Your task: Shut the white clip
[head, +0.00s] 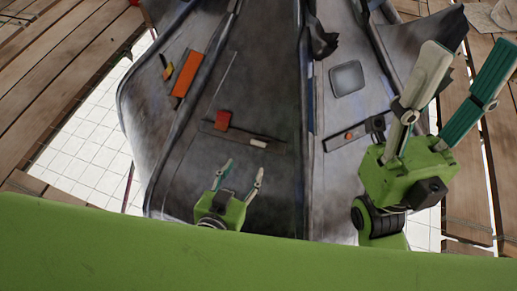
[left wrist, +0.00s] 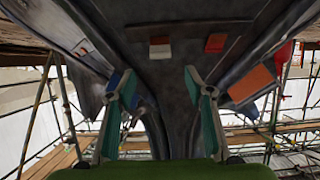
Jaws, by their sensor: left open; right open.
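The white clip (head: 258,143) is a small pale block at the right end of a dark bar on the grey spire panel. It also shows in the left wrist view (left wrist: 160,52), with an orange-brown part beside its white face. I cannot tell whether it is open or shut. My left gripper (head: 244,171) is open and empty, just short of the clip and apart from it. In the left wrist view its fingers (left wrist: 160,82) stand apart, with the clip beyond them. My right gripper (head: 468,70) is open and empty, off to the right over the panel's edge.
A red block (head: 222,120) sits on the same bar, left of the clip. An orange block (head: 187,74) lies further left. A dark strip with an orange knob (head: 348,135) and a grey square plate (head: 347,78) are on the right panel. Raised ribs separate the panels.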

